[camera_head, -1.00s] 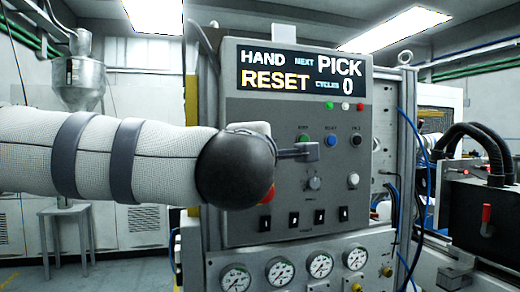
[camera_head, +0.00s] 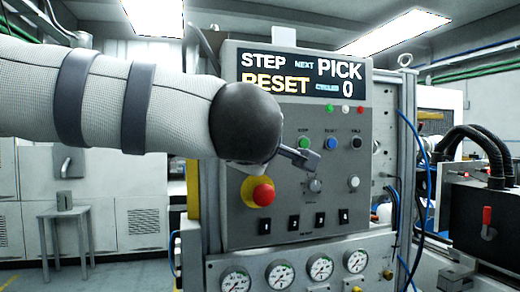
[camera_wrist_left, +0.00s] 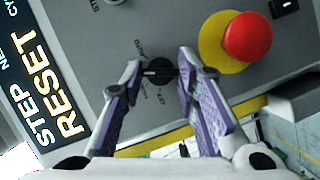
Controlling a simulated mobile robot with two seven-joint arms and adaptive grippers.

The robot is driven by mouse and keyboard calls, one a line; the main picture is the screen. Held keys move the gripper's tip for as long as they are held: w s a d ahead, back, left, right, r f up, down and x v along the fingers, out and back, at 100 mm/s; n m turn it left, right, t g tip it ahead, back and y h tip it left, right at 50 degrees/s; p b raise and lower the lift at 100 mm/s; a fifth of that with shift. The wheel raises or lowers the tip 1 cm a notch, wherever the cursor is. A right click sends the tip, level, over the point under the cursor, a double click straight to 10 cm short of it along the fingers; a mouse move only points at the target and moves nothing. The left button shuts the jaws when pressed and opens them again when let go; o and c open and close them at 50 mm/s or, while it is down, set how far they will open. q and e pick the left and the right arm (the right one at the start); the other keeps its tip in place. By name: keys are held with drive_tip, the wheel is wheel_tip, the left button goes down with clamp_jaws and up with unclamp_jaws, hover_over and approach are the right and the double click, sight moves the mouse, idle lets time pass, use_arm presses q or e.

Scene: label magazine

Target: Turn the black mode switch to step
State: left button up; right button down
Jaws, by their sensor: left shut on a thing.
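The black mode switch (camera_wrist_left: 158,71) is a small round knob on the grey panel, with lettering around it in the left wrist view. My left gripper (camera_wrist_left: 157,72) has a purple-padded finger on either side of the knob and is shut on it. In the head view my left gripper (camera_head: 306,158) reaches the panel from the upper left, tilted. The display (camera_head: 301,75) reads STEP, NEXT PICK, RESET, CYCLES 0. My right gripper is not in view.
Small green, blue and black buttons (camera_head: 330,143) line up above, and a white button (camera_head: 353,183) sits to the right. Pressure gauges (camera_head: 320,267) are below.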

use_arm(q)
drive_tip(key=o, duration=1.2)
drive_tip(key=shift+c, duration=0.2)
drive_tip(key=s+r, duration=0.1)
drive_tip(key=s, duration=1.1)
drive_tip(key=shift+a+r, duration=0.3)
drive_tip(key=shift+r, duration=0.05)
